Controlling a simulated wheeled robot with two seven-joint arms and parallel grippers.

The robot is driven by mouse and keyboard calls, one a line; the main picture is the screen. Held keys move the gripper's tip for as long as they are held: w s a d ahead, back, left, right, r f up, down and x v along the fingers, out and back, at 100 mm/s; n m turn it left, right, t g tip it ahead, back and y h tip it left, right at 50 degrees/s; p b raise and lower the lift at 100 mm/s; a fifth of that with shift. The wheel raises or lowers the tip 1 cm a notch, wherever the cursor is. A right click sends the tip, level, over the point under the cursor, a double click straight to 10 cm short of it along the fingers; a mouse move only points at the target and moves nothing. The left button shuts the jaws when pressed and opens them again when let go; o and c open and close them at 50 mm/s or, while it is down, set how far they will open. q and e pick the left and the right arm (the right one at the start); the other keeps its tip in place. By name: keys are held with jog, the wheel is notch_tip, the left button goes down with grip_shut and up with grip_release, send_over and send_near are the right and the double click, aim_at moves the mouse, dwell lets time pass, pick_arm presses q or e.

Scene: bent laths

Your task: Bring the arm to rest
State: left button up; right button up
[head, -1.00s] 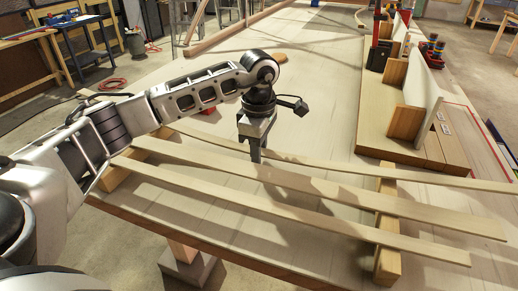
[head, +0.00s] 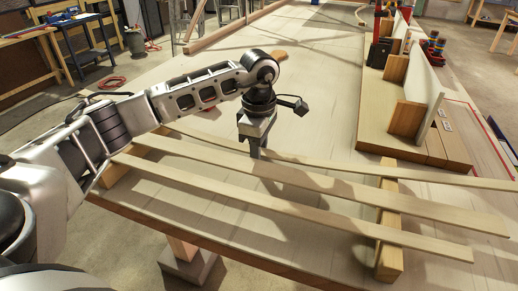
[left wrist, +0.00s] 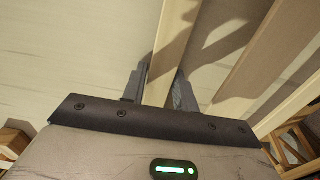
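My left arm (head: 205,88) reaches in from the left. Its gripper (head: 257,150) points down at the back lath (head: 340,167). In the left wrist view the fingers (left wrist: 162,88) sit on both edges of the pale back lath (left wrist: 172,40) and appear closed on it. The middle lath (head: 330,190) and the front lath (head: 310,212) run in front, roughly side by side. The laths rest across a left wooden support (head: 115,174) and a right support (head: 388,225). The far finger is hidden in the head view. My right gripper is out of view.
A large wooden table (head: 300,105) carries all this, with bare room behind the laths. At the back right, wooden blocks (head: 408,118) and an upright pale board (head: 427,88) stand on a raised base. A red line runs along the right.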

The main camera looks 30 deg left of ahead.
pick_arm(q)
jog(key=o, duration=0.5)
jog(key=shift+r, duration=0.15)
jog(key=shift+r+p, duration=2.1)
jog(key=shift+r, duration=0.8)
notch_tip(320, 180, up, 7)
jog(key=p, duration=0.5)
jog(key=shift+s+f, duration=0.1)
